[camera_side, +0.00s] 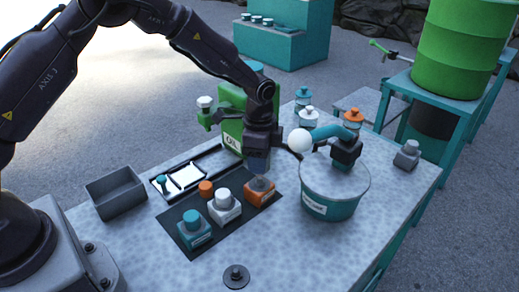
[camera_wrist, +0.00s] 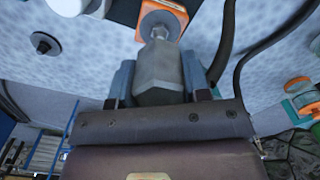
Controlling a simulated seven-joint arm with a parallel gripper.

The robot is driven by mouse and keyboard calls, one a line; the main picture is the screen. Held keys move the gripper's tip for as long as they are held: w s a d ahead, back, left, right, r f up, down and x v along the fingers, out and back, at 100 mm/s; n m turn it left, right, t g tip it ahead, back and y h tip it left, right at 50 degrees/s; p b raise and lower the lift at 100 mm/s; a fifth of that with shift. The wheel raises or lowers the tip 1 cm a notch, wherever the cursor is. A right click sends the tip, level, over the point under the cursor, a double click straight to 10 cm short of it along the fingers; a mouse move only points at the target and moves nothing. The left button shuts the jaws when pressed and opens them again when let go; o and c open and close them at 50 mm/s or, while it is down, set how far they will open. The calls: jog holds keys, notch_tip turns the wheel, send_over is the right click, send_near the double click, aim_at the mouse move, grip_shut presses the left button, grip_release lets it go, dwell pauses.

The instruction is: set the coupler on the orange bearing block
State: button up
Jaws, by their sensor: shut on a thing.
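The orange bearing block (camera_side: 260,197) sits on the dark mat (camera_side: 181,208), at the right end of a row of blocks. In the wrist view the orange block (camera_wrist: 143,38) is at the top, with a round grey face. My gripper (camera_side: 258,167) points down just above this block. In the wrist view my gripper (camera_wrist: 158,80) is shut on the grey coupler (camera_wrist: 157,72), a faceted body with a narrow tip. The tip lies over the middle of the block's grey face. Whether it touches the block I cannot tell. In the side view the coupler is mostly hidden by the jaws.
A white block (camera_side: 226,211) and a teal block (camera_side: 193,238) stand left of the orange one. An orange cap (camera_side: 206,188) is behind them. A teal bucket (camera_side: 329,207) is close on the right, a green oil can (camera_side: 232,125) behind. A grey bin (camera_side: 116,195) stands left.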

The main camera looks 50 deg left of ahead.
aim_at(259, 177)
jog(key=shift+f, duration=2.15)
jog(key=o, duration=1.1)
